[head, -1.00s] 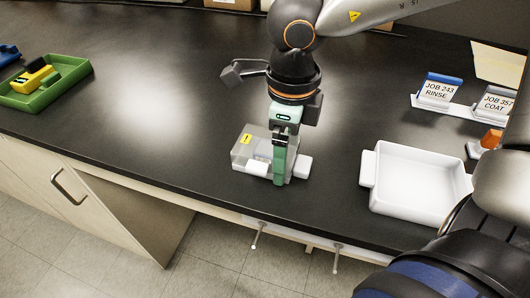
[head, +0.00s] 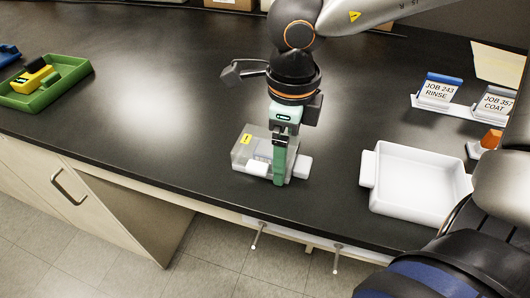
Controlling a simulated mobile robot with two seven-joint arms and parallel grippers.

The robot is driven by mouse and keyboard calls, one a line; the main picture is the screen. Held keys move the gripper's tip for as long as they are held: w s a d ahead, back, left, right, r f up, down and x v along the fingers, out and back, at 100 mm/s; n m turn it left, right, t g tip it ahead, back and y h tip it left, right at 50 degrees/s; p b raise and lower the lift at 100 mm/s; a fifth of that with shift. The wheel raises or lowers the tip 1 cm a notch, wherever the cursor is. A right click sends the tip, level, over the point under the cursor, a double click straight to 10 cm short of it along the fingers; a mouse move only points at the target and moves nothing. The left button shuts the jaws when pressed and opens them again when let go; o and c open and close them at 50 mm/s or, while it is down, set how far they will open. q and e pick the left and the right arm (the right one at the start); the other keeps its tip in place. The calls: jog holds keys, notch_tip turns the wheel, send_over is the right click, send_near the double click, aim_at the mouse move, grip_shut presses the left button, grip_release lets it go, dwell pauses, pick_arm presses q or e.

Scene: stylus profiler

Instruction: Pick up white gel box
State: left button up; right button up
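A clear, see-through box (head: 246,154) with a yellow warning label stands near the front edge of the bench. A small white block (head: 257,169) shows at its front, left of my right gripper. Another white piece (head: 304,167) shows just right of the gripper. I cannot tell whether these are one white gel box partly hidden by the finger or two things. My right gripper (head: 280,168) points down at the clear box, its green finger covering the box's right part. Its far finger and the gap are hidden, so its opening cannot be told. My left gripper is not in view.
A white tray (head: 368,167) stands to the right near the front edge. A green tray (head: 20,101) with a yellow item lies at far left. Job cards (head: 438,90) stand on a white holder at the right. Bench between green tray and clear box is free.

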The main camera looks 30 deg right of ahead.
grip_shut()
jog(key=shift+r+p, duration=2.05)
jog(key=shift+r, duration=1.5)
